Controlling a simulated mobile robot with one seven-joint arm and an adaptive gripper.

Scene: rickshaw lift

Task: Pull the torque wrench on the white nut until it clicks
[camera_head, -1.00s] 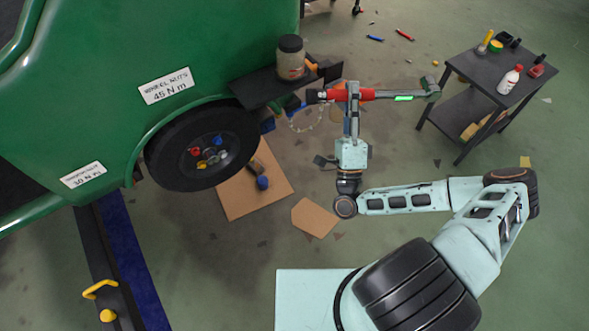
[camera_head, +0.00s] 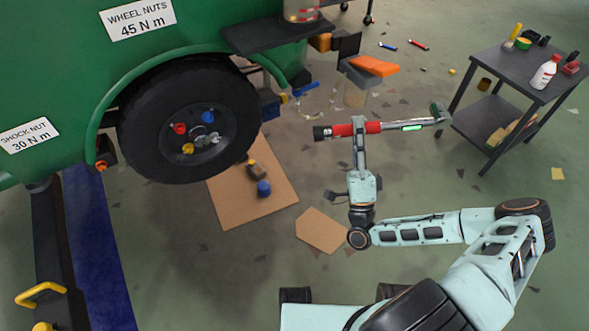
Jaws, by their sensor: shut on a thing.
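The torque wrench (camera_head: 390,127) has a red handle, a black end at the left, a grey shaft with a lit green strip, and a dark head at the right. My gripper (camera_head: 359,128) is shut on its red handle and holds it roughly level, clear of the wheel. The black wheel (camera_head: 150,140) of the green vehicle is at the left, with red, yellow and blue nuts around its hub. A pale nut (camera_head: 214,138), apparently the white one, sits at the hub's lower right. The wrench head points away from the wheel and touches no nut.
A dark shelf (camera_head: 262,38) juts from the vehicle above the wheel. Cardboard (camera_head: 225,200) with a blue-topped item lies on the floor below. A dark cart (camera_head: 490,75) with bottles and tools stands at the right, near the wrench head. An orange-topped container (camera_head: 372,66) is behind the wrench.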

